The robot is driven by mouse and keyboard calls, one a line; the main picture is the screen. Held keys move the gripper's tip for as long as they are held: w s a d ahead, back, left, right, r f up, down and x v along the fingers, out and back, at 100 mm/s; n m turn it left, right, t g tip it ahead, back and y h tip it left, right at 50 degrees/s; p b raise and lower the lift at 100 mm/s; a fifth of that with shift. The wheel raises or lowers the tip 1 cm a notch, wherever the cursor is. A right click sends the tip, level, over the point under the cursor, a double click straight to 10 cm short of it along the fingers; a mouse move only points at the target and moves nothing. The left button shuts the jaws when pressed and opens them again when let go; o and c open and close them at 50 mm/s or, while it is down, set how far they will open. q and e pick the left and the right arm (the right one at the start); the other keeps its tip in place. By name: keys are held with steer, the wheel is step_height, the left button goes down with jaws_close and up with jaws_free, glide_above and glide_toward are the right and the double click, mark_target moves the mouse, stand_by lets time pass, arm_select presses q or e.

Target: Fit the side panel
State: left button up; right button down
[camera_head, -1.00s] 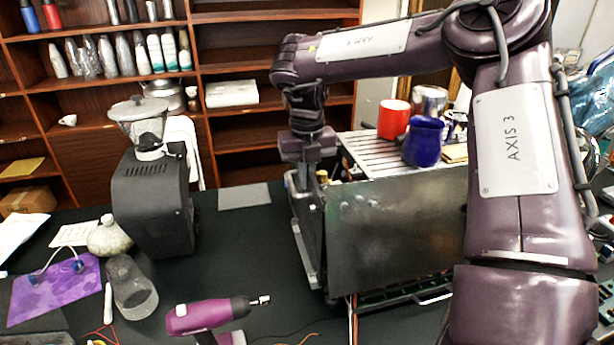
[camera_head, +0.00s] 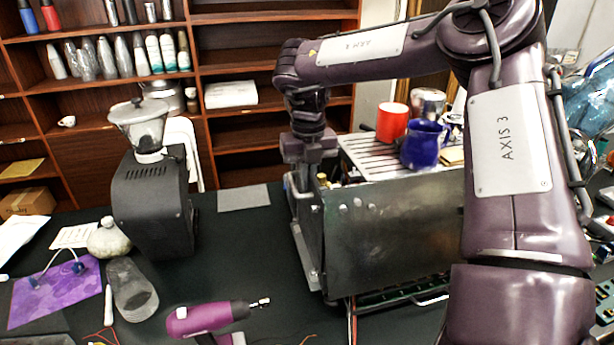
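The brewer (camera_head: 395,235) is a metal box on the dark bench, its broad grey face towards me. A light metal side panel (camera_head: 304,243) stands almost upright along the brewer's left side, its lower edge near the bench. My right gripper (camera_head: 302,183) points down at the top of this panel, at the brewer's upper left corner. Its fingertips are small and partly hidden there, so I cannot tell whether they pinch the panel. I also cannot tell whether the panel sits flush. My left gripper is out of view.
A red cup (camera_head: 392,122) and a blue mug (camera_head: 424,146) stand on the brewer. A black grinder (camera_head: 152,205) stands left of it. A purple power drill (camera_head: 210,318) lies in front. A grey mat (camera_head: 243,197) lies on clear bench between grinder and brewer.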

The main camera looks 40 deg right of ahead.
stand_by(0.4)
steer(key=c, duration=1.6)
jaws_free()
steer(key=shift+s+d, duration=0.1)
steer(key=shift+d, duration=0.05)
steer(key=shift+o, duration=0.2)
step_height(320, 180, up, 8)
